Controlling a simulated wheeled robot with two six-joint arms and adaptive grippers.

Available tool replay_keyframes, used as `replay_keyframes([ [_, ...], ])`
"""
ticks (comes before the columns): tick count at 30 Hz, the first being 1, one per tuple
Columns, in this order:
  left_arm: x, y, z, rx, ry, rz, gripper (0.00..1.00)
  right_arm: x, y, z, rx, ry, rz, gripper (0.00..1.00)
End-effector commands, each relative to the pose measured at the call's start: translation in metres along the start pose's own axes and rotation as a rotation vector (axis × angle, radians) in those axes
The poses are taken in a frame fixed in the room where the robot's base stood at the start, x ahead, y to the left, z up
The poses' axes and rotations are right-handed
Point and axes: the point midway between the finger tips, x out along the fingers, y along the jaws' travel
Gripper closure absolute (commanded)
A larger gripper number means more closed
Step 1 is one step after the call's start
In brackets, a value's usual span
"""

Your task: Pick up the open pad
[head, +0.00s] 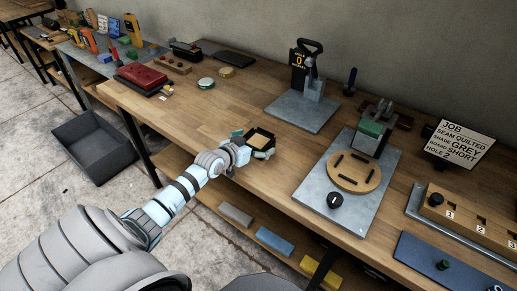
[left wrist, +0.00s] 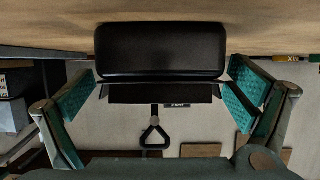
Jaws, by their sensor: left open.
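My left gripper (head: 251,145) is open, with one teal-lined finger on each side of the pad. The fingertips are close to the pad's ends; I cannot tell whether they touch. Part of the pad is hidden behind the gripper. My right gripper is not in view.
A grey base plate with a black-handled press (head: 300,108) stands behind. To the right are a plate with a round wooden disc (head: 355,172), a job sign (head: 461,144) and a numbered wooden block (head: 465,215). Coloured blocks sit on the shelf below.

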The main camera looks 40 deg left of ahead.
Motion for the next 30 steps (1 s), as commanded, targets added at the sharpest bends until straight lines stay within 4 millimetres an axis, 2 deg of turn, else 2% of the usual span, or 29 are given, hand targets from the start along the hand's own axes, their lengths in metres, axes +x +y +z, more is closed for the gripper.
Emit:
replay_keyframes([
  [2,-0.001,0.0,-0.001,0.0,0.0,0.0,0.02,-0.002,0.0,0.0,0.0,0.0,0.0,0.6],
  [13,-0.001,0.0,-0.001,0.001,0.0,-0.001,0.6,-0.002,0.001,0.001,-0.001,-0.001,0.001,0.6],
  [23,-0.004,0.0,-0.008,0.001,0.001,0.0,0.61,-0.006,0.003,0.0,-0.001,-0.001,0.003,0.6],
  [26,-0.01,0.0,-0.023,0.003,0.002,0.0,0.61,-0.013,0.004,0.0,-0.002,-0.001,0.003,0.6],
  [30,-0.025,0.0,-0.06,0.005,0.004,0.0,0.61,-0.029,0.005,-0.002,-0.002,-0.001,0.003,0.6],
])
